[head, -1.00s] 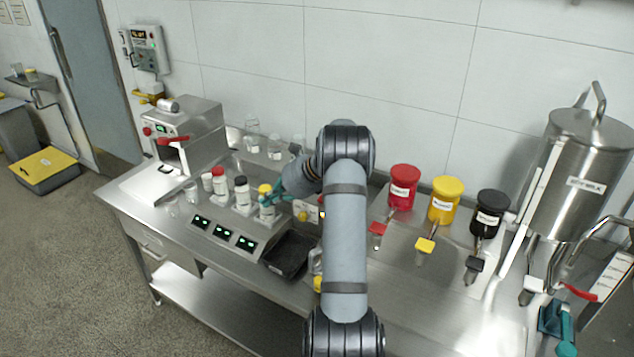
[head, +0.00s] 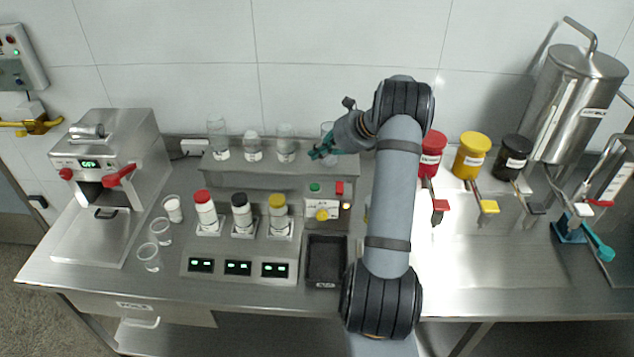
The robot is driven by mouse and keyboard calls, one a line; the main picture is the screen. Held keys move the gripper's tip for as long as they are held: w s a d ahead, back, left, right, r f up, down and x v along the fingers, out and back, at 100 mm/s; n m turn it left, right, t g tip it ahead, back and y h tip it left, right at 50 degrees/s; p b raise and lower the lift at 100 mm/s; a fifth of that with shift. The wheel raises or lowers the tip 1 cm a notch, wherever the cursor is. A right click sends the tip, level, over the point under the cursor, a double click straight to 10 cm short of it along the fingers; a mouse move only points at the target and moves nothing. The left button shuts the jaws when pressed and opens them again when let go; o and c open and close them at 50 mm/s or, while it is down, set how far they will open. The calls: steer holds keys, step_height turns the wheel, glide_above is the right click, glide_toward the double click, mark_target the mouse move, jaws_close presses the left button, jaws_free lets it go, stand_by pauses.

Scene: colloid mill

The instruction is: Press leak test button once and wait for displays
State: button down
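The control panel has a green button (head: 315,188), a red part (head: 340,188) and a yellow knob (head: 322,214); its labels are too small to read, so I cannot tell which is the leak test button. Three dark displays, left (head: 200,266), middle (head: 238,268) and right (head: 275,270), show small green marks. Behind them stand a red-capped bottle (head: 205,213), a black-capped bottle (head: 242,215) and a yellow-capped bottle (head: 278,215). My gripper (head: 318,153), with teal fingers, appears above the panel near the back shelf, apart from the buttons; its finger gap is unclear.
Several clear jars (head: 285,150) stand on the back shelf (head: 240,172). A black tray (head: 325,265) lies below the panel. A steel machine (head: 110,165) and small cups (head: 160,232) are at left. Coloured containers (head: 472,160) and a large steel tank (head: 580,100) are at right.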

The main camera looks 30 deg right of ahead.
mark_target(318, 186)
steer(key=shift+s+d, duration=0.15)
steer(key=shift+d, duration=0.05)
steer(key=shift+a+f, duration=0.1)
step_height(318, 186, down, 9)
steer(key=b, duration=0.7)
stand_by(1.4)
steer(key=shift+f+b, duration=0.25)
steer(key=shift+b, duration=0.25)
steer(key=shift+f+b, duration=0.45)
steer(key=shift+f, duration=0.05)
stand_by(0.4)
steer(key=shift+r, duration=0.15)
stand_by(0.3)
steer(key=shift+r+p, duration=0.7)
steer(key=shift+r, duration=0.05)
